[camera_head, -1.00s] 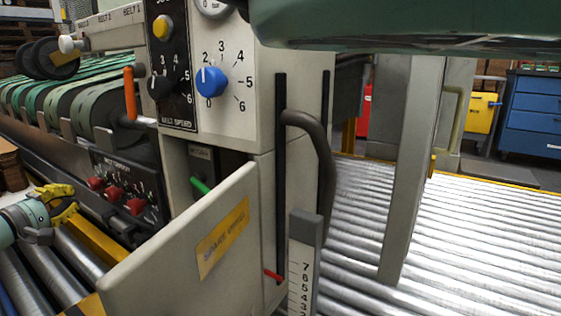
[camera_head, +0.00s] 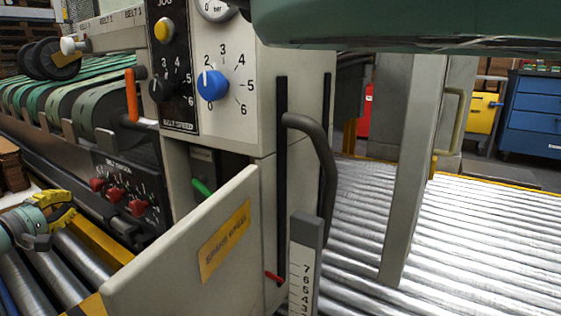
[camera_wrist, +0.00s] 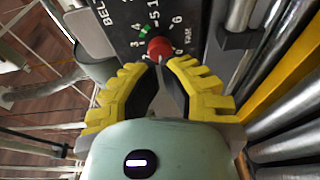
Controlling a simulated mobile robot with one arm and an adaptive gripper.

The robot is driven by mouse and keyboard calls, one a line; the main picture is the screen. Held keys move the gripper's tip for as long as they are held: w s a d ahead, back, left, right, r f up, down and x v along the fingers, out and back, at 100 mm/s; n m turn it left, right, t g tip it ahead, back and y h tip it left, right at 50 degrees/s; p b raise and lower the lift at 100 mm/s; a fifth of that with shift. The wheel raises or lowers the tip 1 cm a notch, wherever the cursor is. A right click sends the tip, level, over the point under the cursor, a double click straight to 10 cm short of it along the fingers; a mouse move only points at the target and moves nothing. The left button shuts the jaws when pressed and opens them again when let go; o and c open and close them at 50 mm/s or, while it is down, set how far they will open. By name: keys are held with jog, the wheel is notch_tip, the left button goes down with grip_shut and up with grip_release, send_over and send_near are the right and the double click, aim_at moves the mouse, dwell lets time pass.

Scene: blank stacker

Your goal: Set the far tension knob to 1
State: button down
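A dark belt tension panel (camera_head: 125,170) on the machine's side carries a row of red knobs with white number scales. The farthest red knob (camera_head: 97,184) is at the left of the row, then a middle knob (camera_head: 116,195) and a nearer knob (camera_head: 138,207). My gripper (camera_head: 73,207), with yellow fingers, is left of and below the row, apart from it. In the wrist view one red knob (camera_wrist: 160,47) lies just beyond the tips of my gripper (camera_wrist: 161,63), which are partly open with a narrow gap. Its pointer's exact setting is too small to read.
Metal rollers (camera_head: 75,255) and a yellow rail (camera_head: 98,250) lie below the panel. An open pale door (camera_head: 170,270) stands right of it, and an orange handle (camera_head: 131,95) above. A blue knob (camera_head: 212,85) is on the upright cabinet.

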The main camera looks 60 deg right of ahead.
jog(key=shift+d+b, duration=0.9)
jog(key=shift+d, duration=2.65)
jog(key=shift+w+a+f+b, duration=0.1)
jog(key=shift+w+b, duration=0.1)
jog(key=shift+b, duration=0.45)
jog(key=shift+w+r+b, duration=0.1)
jog(key=shift+r+b, duration=0.2)
jog(key=shift+b, duration=0.1)
jog(key=shift+s+r+p, duration=0.15)
jog(key=shift+s+p, duration=0.2)
jog(key=shift+p, duration=0.6)
jog(key=shift+a, duration=0.1)
jog(key=p, duration=0.1)
send_near(110, 185)
jog(key=shift+w+a+r, duration=0.2)
jog(key=shift+w+r, duration=0.1)
jog(key=shift+w, duration=0.2)
jog(key=c, duration=1.7)
grip_release()
